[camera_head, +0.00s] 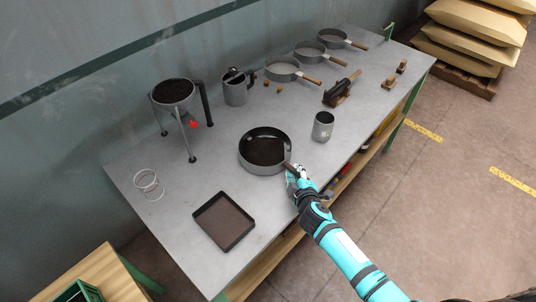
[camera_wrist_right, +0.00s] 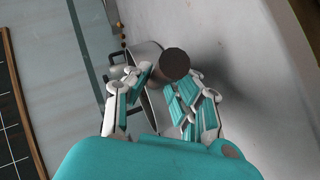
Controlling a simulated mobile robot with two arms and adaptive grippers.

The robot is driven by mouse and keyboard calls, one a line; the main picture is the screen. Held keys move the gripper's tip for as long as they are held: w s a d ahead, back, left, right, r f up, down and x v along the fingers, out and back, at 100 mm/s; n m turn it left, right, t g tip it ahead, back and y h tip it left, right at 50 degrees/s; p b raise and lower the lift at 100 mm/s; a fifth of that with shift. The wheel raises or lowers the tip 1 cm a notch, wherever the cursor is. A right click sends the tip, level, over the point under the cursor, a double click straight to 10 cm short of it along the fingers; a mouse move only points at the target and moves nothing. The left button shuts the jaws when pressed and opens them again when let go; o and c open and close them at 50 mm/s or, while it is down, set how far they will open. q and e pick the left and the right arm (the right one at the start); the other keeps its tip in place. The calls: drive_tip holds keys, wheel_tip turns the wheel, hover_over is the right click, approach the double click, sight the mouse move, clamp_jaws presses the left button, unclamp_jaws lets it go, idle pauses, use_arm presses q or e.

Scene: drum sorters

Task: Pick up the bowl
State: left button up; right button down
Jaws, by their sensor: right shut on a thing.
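The bowl (camera_head: 252,165) is a round grey metal vessel like a pan, with dark brown contents and a side handle. It stands level at the middle of the table; I cannot tell whether it touches the tabletop. My right gripper (camera_head: 292,171) is at its front right side, shut on the dark handle. In the right wrist view the fingers of my right gripper (camera_wrist_right: 165,78) close around the round dark handle end (camera_wrist_right: 174,64). Part of the bowl's wall shows behind them. My left gripper is not in view.
On the grey table (camera_head: 180,185), a dark square tray (camera_head: 224,221) lies in front and a grey cup (camera_head: 323,126) stands right of the bowl. Behind are a hopper on legs (camera_head: 173,95), a jug (camera_head: 235,90) and three pans (camera_head: 283,70). Wire rings (camera_head: 149,186) lie left.

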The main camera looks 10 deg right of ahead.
drive_tip(key=shift+r, duration=0.15)
idle(0.3)
drive_tip(key=shift+w+r, duration=0.1)
drive_tip(key=shift+r, duration=1.6)
drive_tip(key=s+d+r+p, duration=0.1)
drive_tip(key=s+d+r, duration=0.1)
drive_tip(key=s+d, duration=0.3)
drive_tip(key=s+d+r, duration=0.3)
drive_tip(key=s+d, duration=0.2)
drive_tip(key=s, duration=0.2)
drive_tip(key=shift+d+r+p, duration=0.2)
drive_tip(key=shift+r+p, duration=0.05)
drive_tip(key=shift+p, duration=0.15)
drive_tip(key=shift+s+f, duration=0.1)
